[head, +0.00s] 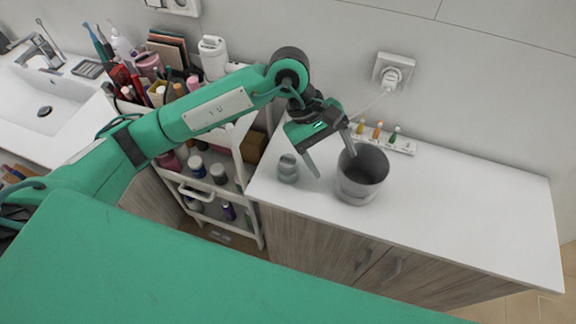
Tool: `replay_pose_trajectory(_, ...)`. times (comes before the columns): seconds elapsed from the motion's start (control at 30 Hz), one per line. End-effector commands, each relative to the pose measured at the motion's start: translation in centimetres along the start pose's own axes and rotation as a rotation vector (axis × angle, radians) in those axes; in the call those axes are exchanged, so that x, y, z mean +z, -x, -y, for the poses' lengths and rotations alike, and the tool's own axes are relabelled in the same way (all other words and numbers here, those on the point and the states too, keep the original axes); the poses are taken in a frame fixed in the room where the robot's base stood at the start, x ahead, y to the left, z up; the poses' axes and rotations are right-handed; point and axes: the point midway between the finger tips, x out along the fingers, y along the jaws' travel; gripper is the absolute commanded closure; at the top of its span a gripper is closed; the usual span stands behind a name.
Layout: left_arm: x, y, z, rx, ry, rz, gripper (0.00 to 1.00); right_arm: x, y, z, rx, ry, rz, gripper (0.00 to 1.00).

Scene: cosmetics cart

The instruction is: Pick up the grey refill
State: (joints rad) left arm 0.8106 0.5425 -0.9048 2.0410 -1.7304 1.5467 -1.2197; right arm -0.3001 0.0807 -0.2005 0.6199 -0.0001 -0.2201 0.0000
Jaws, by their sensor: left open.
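A small grey jar-like piece (288,168), which may be the grey refill, stands on the white counter near its left end. A larger open grey cup (360,188) stands to its right. My left gripper (333,165) is open above the counter, between the two, with nothing seen in its jaws. Its left finger points down just right of the small piece. Its right finger overlaps the cup's rim in the picture; I cannot tell whether they touch. My right gripper is out of view.
A power strip (405,146) with small coloured items lies behind the cup, below a wall socket (393,72). A white cart (203,193) full of bottles stands left of the counter (480,205). The counter's right half is clear. A sink (45,100) is far left.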

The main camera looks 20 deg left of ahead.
Motion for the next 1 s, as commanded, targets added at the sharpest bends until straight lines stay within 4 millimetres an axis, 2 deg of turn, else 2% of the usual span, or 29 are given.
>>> replay_pose_trajectory(0.03, -2.1, 1.1, 0.6, -0.065, -0.034, -0.107, 0.33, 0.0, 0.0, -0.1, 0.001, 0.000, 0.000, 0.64)
replay_pose_trajectory(0.1, -4.7, 2.5, 1.6, -0.153, -0.066, -0.230, 0.33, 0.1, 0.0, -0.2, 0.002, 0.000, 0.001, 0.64)
replay_pose_trajectory(0.2, -7.1, 4.5, 2.7, -0.251, -0.091, -0.356, 0.33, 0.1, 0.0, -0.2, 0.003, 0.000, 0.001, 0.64)
replay_pose_trajectory(0.3, -8.5, 5.9, 3.4, -0.315, -0.099, -0.428, 0.33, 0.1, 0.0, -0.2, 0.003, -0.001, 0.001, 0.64)
replay_pose_trajectory(0.4, -9.2, 6.2, 3.8, -0.342, -0.099, -0.457, 0.33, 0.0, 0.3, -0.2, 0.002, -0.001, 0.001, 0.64)
replay_pose_trajectory(0.47, -9.6, 5.8, 4.1, -0.348, -0.099, -0.460, 0.33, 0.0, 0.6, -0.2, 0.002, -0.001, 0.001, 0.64)
replay_pose_trajectory(0.8, -12.1, 0.8, 5.8, -0.346, -0.098, -0.456, 0.33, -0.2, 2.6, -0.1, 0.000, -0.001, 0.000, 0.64)
replay_pose_trajectory(1.0, -12.8, -0.7, 6.3, -0.344, -0.101, -0.459, 0.33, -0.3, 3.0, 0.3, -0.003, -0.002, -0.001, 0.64)
